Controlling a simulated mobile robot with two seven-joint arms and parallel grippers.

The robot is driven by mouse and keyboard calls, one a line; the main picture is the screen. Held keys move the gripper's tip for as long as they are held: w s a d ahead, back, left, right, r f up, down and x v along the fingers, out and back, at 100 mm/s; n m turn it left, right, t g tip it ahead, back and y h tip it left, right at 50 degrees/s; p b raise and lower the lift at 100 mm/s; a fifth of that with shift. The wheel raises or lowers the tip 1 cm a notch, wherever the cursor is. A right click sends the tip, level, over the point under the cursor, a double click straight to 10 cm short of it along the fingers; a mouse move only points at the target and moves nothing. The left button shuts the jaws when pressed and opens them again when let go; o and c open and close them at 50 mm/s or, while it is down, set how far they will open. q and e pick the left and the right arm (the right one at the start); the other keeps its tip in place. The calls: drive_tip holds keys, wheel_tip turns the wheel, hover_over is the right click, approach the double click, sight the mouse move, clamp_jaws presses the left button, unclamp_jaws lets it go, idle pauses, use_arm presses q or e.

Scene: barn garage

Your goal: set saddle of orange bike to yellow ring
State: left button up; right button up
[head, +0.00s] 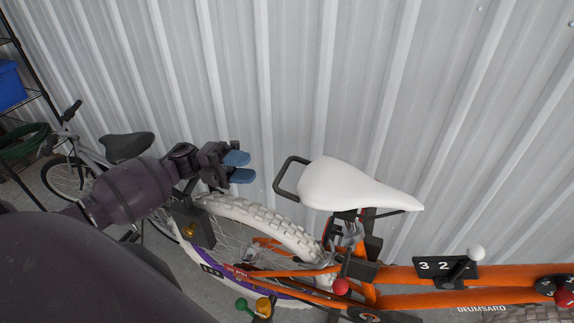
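The orange bike (410,299) stands along the wall at the lower right. Its white saddle (355,184) sits on a short post, with a dark loop handle (278,180) at its rear, left end. Under the saddle are grey clamp parts (347,235) and a lever with a red ball knob (341,286). I cannot make out a yellow ring on the post. My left gripper (241,167) has blue fingertips, slightly apart with nothing between them. It is left of the loop handle, apart from it, above the white-tyred rear wheel. My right gripper is not in view.
A corrugated metal wall (290,80) stands close behind the bike. A grey bike with a black saddle (127,147) is at the left, near a rack with a blue bin (9,84). A white ball knob (477,253) sticks up beside the number plate (432,266).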

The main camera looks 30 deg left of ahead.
sight(283, 170)
use_arm(q)
drive_tip(key=p+x, duration=0.1)
drive_tip(key=x, duration=0.8)
drive_tip(key=shift+d+r+p, duration=0.1)
drive_tip(key=shift+d+p, duration=0.1)
drive_tip(key=shift+p, duration=0.15)
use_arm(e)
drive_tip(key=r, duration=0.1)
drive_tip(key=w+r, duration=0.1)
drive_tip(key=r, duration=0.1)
use_arm(q)
clamp_jaws()
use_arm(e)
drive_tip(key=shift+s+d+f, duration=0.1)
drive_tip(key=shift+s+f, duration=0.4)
